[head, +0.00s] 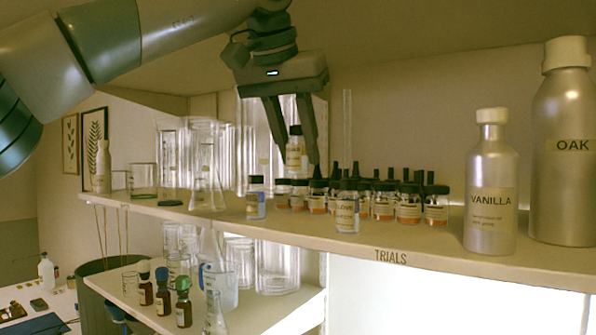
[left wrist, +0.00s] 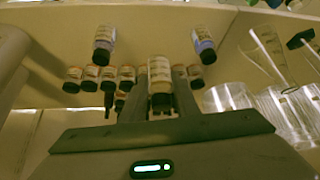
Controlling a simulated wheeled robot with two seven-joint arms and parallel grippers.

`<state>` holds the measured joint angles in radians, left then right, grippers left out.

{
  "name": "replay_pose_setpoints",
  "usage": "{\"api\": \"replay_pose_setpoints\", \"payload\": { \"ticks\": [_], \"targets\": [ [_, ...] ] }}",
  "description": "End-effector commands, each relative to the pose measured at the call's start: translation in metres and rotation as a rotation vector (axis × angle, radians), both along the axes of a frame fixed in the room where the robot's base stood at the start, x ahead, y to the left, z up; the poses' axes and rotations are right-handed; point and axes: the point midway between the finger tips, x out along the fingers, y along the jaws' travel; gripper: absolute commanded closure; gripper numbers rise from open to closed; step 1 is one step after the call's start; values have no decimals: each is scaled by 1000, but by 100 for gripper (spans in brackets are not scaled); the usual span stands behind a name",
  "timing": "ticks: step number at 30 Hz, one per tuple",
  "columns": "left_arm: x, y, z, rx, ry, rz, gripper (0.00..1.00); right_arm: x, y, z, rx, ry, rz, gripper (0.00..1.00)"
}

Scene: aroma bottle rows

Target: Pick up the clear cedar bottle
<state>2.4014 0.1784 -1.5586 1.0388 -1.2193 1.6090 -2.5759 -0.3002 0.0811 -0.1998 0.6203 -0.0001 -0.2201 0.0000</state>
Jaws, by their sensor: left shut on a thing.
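My left gripper (head: 293,150) points down above the shelf (head: 400,248). It is shut on a small clear bottle (head: 296,155) with a black cap and a pale label; the label's word is too small to read. The held bottle appears above the row of dropper bottles. In the left wrist view the bottle (left wrist: 160,76) is between the two fingers (left wrist: 160,100). Two similar clear bottles stand near the shelf's front: one with a bluish label (head: 256,198) and one whose label seems to read CLOVE (head: 346,208). My right gripper is out of view.
Several small dark-capped bottles (head: 409,204) stand in rows behind. A VANILLA bottle (head: 490,190) and a tall OAK bottle (head: 565,145) stand at the right. Glassware (head: 206,165) fills the left. An upper shelf (head: 400,30) is overhead, and a lower shelf (head: 270,312) holds more bottles and glass.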

Motion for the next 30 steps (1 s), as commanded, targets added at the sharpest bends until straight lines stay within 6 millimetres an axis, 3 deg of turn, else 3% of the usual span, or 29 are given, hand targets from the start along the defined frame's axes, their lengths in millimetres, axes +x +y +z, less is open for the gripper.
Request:
{"api": "replay_pose_setpoints", "payload": {
  "ticks": [7, 30],
  "targets": [
    [0, 0, 16, 0, 1, -1, 95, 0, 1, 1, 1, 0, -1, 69],
    [0, 0, 18, 0, 1, -1, 95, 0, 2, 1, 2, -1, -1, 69]
  ]
}}
